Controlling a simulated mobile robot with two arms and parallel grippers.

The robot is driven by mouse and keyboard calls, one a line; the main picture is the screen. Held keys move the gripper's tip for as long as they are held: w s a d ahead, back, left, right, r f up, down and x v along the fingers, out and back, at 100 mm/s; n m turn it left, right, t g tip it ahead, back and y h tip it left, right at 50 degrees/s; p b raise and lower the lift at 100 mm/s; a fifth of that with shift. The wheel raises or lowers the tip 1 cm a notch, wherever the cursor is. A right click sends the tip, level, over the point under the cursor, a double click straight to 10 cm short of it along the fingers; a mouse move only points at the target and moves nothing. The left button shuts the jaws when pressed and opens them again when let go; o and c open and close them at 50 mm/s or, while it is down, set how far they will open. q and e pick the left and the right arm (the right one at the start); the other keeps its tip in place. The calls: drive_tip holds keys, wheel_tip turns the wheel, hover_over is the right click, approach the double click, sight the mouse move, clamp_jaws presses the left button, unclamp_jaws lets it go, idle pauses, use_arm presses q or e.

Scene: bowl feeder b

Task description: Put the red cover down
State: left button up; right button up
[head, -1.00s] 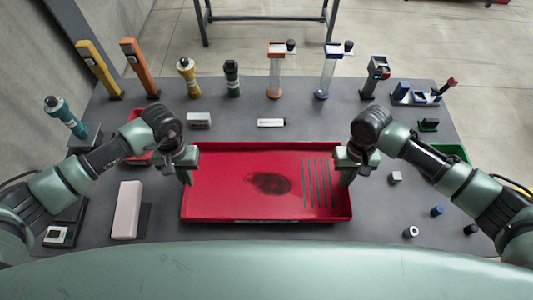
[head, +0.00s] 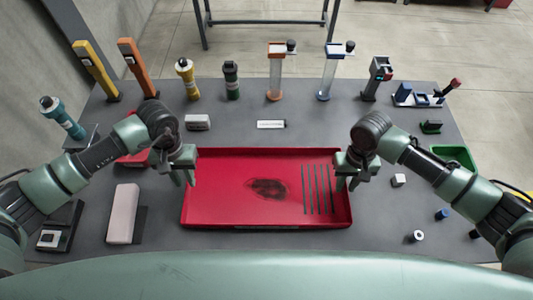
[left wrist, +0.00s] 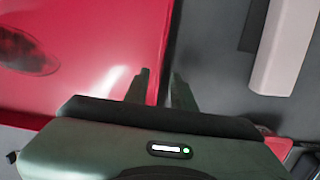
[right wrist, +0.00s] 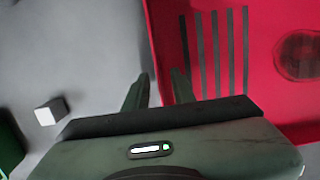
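The red cover (head: 225,208) is a wide shallow red panel with raised edges, a dark round smudge and several dark parallel stripes at its right. It lies level over the middle of the table. My left gripper (head: 190,178) is on its left edge, with the rim between its fingers; this also shows in the left wrist view (left wrist: 160,85). My right gripper (head: 341,180) is on its right edge in the same way, as in the right wrist view (right wrist: 161,82). Both seem closed on the rim. Any gap between cover and table is hard to judge.
A pale pink block (head: 122,213) stands left of the cover. A white cube (head: 399,180) and several small cylinders lie at right, near a green bin (head: 455,157). A white labelled block (head: 271,124) lies behind the cover. Tall tools and tubes line the back.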

drive_tip(key=shift+r, duration=0.15)
use_arm(q)
wheel_tip(320, 180, up, 9)
drive_tip(key=w, duration=0.1)
use_arm(e)
wheel_tip(320, 180, up, 12)
drive_tip(key=w, duration=0.1)
drive_tip(key=shift+w, duration=0.25)
drive_tip(key=shift+f, duration=0.25)
